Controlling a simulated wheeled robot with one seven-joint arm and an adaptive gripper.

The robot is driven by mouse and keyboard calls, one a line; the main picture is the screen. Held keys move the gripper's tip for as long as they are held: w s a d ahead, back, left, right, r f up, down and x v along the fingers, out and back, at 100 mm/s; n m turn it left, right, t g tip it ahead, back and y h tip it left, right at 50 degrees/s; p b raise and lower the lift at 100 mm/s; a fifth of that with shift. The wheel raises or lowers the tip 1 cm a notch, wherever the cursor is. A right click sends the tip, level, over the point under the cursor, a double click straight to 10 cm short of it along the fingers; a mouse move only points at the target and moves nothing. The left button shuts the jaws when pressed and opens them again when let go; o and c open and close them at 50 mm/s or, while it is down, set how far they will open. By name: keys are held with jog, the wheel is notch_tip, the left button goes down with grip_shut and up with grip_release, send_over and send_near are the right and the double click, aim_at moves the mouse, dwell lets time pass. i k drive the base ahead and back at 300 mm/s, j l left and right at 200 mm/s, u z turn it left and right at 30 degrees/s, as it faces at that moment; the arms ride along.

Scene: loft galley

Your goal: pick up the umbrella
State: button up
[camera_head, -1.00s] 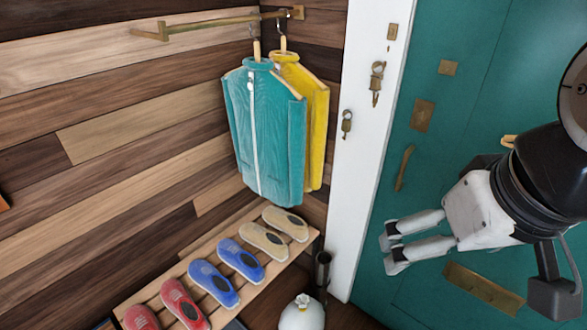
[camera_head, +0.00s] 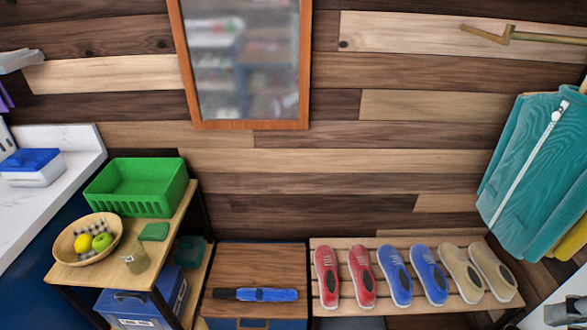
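A folded umbrella (camera_head: 268,294), blue with a dark handle end at the left, lies flat on top of a low wooden cabinet (camera_head: 262,262) at the bottom centre. Nothing covers it. A small pale grey part of my arm or gripper (camera_head: 567,312) shows at the bottom right corner, far to the right of the umbrella and not touching it. The fingers cannot be made out there, so their opening is hidden.
A teal jacket (camera_head: 530,165) hangs at right; a mirror (camera_head: 247,60) hangs above.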

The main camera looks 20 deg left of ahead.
aim_at(258, 295)
jog(key=u, duration=1.3)
jog(key=k+j, duration=0.1)
jog(key=k, duration=0.35)
jog(key=i, duration=0.7)
jog(key=l, duration=0.15)
jog(key=u, duration=0.05)
